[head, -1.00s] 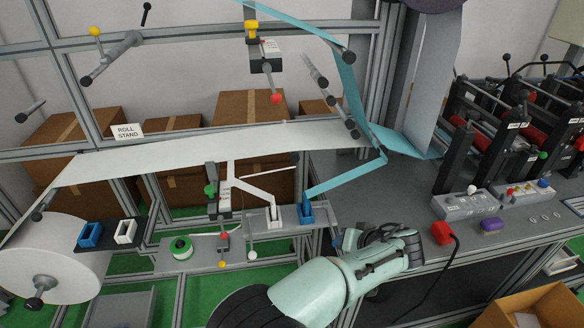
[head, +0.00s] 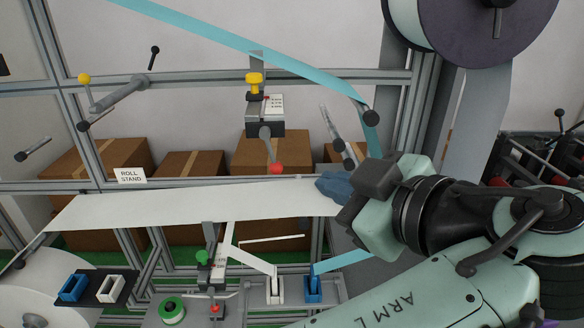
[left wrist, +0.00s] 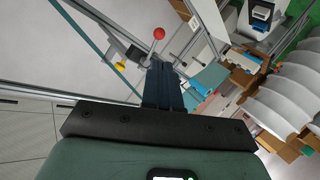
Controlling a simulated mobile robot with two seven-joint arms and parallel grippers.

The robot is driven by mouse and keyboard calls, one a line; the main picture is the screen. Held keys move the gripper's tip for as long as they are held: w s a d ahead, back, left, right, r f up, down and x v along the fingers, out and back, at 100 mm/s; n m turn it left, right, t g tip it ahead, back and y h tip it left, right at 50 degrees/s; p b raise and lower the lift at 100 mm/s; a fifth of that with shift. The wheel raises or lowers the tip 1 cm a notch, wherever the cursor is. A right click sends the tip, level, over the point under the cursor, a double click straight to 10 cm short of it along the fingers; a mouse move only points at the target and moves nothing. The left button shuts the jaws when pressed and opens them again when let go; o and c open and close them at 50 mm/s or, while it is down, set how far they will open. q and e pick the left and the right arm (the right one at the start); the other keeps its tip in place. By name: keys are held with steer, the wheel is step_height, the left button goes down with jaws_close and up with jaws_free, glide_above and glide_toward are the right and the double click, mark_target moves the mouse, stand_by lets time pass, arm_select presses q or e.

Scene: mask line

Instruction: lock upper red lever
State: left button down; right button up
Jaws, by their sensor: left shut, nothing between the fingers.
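The upper red lever (head: 276,168) is a grey arm with a red ball at its end, hanging down from a grey-black block (head: 265,115) with a yellow knob on top. The red ball also shows in the left wrist view (left wrist: 159,33), just beyond the fingertips. My left gripper (head: 324,186) is right of the red ball and slightly lower in the head view, apart from it. Its dark blue fingers (left wrist: 164,78) are shut with nothing between them. My right gripper is in neither view.
A white web (head: 180,203) runs below the lever, and a light blue web (head: 240,40) crosses above. A second red ball (head: 215,309) sits lower down, below a green knob (head: 202,257). A frame rail (head: 110,185) and cardboard boxes (head: 190,164) lie behind.

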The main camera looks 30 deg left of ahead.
arm_select(q)
glide_toward(280, 169)
steer(key=shift+x, duration=3.45)
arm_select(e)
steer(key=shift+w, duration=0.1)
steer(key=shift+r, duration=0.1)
